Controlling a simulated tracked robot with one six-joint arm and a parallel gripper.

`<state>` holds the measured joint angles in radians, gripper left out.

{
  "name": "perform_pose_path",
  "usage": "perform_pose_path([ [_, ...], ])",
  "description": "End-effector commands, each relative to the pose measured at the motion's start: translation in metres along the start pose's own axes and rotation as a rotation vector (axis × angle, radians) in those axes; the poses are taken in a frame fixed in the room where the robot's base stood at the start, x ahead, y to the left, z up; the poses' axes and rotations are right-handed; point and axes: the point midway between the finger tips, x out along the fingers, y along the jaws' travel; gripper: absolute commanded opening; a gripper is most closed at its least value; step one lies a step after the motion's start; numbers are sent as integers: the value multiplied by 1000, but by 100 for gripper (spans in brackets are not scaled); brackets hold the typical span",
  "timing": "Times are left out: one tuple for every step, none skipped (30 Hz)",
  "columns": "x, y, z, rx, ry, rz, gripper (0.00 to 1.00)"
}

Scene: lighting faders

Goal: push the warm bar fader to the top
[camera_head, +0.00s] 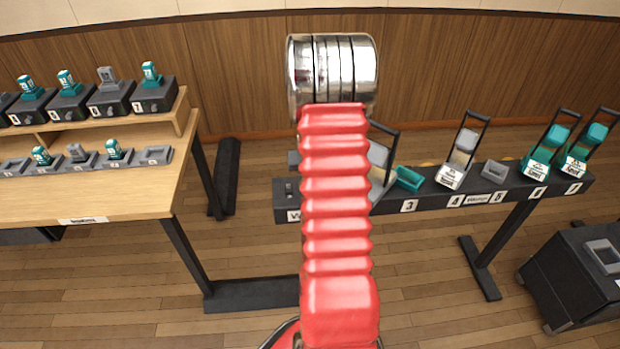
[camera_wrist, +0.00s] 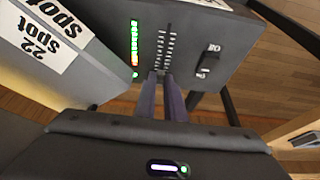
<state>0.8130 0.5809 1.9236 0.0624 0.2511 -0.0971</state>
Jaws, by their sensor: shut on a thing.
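A dark panel (camera_wrist: 188,25) in the wrist view carries a fader track (camera_wrist: 168,40) with scale marks, which I take for the warm bar fader. A lit column of mostly green lights (camera_wrist: 134,45) stands left of it and a black rocker switch (camera_wrist: 208,62) right of it. My gripper (camera_wrist: 163,76) is shut at the near end of the track. Its fingers hide the fader knob between them. In the head view my arm covers the gripper and the track. The panel shows there as the left end (camera_head: 289,190) of a dark bar.
A grey lamp labelled "22 spot" (camera_wrist: 48,35) stands close left of the panel. A wooden table (camera_head: 130,200) with lamps is at left, a dark cart (camera_head: 570,270) at right.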

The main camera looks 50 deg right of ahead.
Motion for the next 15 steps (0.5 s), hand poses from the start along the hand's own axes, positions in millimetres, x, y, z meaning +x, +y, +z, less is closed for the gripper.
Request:
perform_pose_path([
  [0,1,-5,0,12,1,0],
  [0,0,-5,0,12,1,0],
  [0,0,-5,0,13,1,0],
  [0,0,-5,-1,13,1,10],
  [0,0,-5,-1,13,1,12],
  [0,0,-5,-1,13,1,15],
  [0,0,-5,-1,12,1,17],
  [0,0,-4,-1,11,1,20],
  [0,0,-4,-1,11,0,22],
  [0,0,-4,-2,10,0,24],
  [0,-1,-4,-2,10,0,26],
  [0,-1,-4,-2,9,0,29],
  [0,-1,-3,-2,9,0,29],
  [0,-1,-3,-2,9,0,29],
  [0,-1,-3,-2,8,0,29],
])
